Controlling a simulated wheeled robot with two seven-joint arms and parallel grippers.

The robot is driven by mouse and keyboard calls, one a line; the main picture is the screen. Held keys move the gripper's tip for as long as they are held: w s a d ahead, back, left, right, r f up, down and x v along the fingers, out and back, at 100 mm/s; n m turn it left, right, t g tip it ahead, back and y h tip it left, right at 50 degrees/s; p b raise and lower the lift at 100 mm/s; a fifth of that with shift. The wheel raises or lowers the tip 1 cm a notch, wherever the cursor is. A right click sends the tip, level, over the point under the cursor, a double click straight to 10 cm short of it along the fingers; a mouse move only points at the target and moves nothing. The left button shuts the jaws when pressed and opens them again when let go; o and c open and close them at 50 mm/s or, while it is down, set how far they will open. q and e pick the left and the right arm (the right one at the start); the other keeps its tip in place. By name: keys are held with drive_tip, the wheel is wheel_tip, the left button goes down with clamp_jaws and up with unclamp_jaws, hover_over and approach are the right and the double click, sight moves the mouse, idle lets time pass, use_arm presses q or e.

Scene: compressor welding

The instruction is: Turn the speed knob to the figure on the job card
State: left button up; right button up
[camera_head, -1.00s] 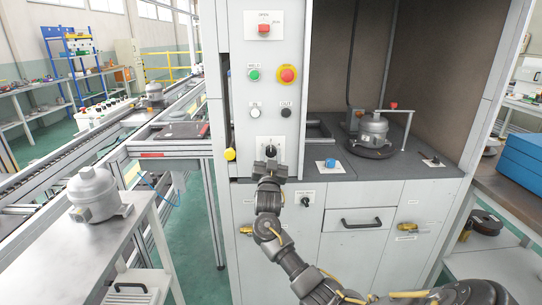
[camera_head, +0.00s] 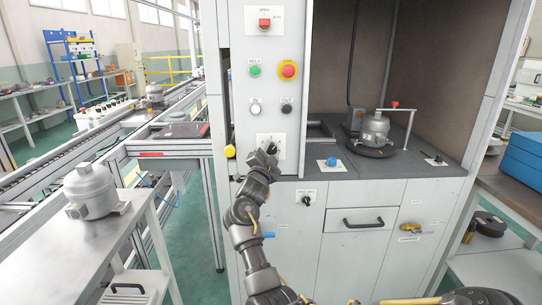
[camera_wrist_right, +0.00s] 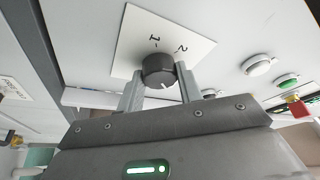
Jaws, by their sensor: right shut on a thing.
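The speed knob (camera_wrist_right: 158,70) is a round black knob with a white mark on its near rim, on a white plate (camera_wrist_right: 150,35) with the figures 1 and 2. In the head view the plate (camera_head: 262,138) sits low on the grey control column. My right gripper (camera_head: 267,155) leans there, its tips up and to the right, partly hiding the knob. In the wrist view its fingers (camera_wrist_right: 160,88) lie on either side of the knob, shut on it. The knob's exact setting cannot be read. I see no readable job card. My left gripper is not in view.
Above the knob are white and black buttons, a green button (camera_head: 254,71) and a red stop button (camera_head: 288,71). A yellow knob (camera_head: 229,151) is at the left. A blue knob (camera_head: 331,162) and a compressor (camera_head: 374,128) are on the worktop at the right.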

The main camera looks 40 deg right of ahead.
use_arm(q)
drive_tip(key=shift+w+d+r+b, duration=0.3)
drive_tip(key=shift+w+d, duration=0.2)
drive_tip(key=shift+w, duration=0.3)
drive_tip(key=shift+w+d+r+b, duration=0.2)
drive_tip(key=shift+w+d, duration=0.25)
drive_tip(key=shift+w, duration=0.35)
use_arm(e)
drive_tip(key=shift+m+g, duration=1)
drive_tip(key=shift+m, duration=1.2)
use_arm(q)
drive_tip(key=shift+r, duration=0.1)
use_arm(e)
drive_tip(key=o, duration=1)
